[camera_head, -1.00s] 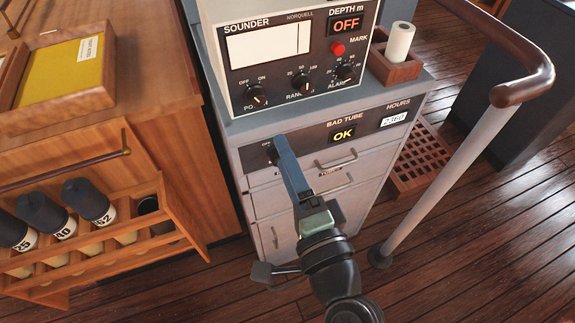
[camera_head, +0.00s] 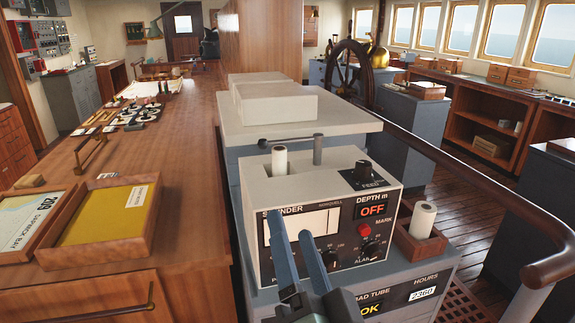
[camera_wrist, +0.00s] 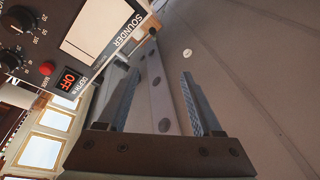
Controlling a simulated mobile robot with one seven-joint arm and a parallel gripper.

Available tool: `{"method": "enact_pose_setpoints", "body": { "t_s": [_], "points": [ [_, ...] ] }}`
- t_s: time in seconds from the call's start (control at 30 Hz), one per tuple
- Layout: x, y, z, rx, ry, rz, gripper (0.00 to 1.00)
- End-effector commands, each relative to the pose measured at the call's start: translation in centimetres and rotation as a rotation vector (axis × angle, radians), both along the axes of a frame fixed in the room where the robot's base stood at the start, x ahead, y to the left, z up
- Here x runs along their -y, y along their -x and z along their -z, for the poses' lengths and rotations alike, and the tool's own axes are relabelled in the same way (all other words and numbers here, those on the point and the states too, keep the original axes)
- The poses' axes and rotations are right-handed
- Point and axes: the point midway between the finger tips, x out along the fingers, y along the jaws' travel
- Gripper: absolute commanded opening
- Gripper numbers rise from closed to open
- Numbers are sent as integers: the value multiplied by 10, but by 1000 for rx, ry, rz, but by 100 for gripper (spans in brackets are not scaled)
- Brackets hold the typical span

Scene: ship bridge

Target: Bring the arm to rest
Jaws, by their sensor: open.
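My gripper (camera_head: 290,224) is open and empty, its two blue fingers pointing up in front of the sounder (camera_head: 345,186). In the head view the fingers cover part of the sounder's pale screen and lower left panel; I cannot tell how near they are to it. In the wrist view my gripper (camera_wrist: 161,73) has its fingers spread with nothing between them. The sounder also shows there, tilted, at the upper left (camera_wrist: 100,35). The rest of my arm is mostly below the head view's lower edge.
A wooden holder (camera_head: 420,245) with a white roll stands right of the sounder. A handrail (camera_head: 470,180) runs along the right. A wooden counter (camera_head: 180,195) with trays (camera_head: 128,246) is on the left. Open plank floor (camera_head: 490,215) lies beyond the rail.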

Motion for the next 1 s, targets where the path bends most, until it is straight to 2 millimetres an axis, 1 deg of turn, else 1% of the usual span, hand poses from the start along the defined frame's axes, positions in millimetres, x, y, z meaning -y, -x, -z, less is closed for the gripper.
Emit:
{"method": "enact_pose_setpoints", "body": {
  "t_s": [0.03, 0.07, 0.1, 0.13, 0.17, 0.2, 0.27, 0.3, 0.4, 0.5, 0.6, 1.0],
  "points": [
    [-6, -1, -54, 90, 105, 40, 67],
    [-8, -1, -77, 136, 164, 70, 67],
    [-10, 2, -107, 195, 241, 115, 67],
    [-11, 5, -130, 240, 294, 153, 67],
    [-13, 9, -153, 283, 346, 191, 67],
    [-14, 15, -181, 339, 407, 243, 67],
    [-15, 26, -221, 415, 490, 326, 67],
    [-15, 35, -244, 459, 535, 379, 67],
    [-14, 56, -290, 545, 620, 499, 67],
    [-13, 72, -317, 596, 668, 585, 67],
    [-12, 81, -329, 619, 689, 628, 67],
    [-11, 82, -331, 622, 693, 636, 67]
  ]
}}
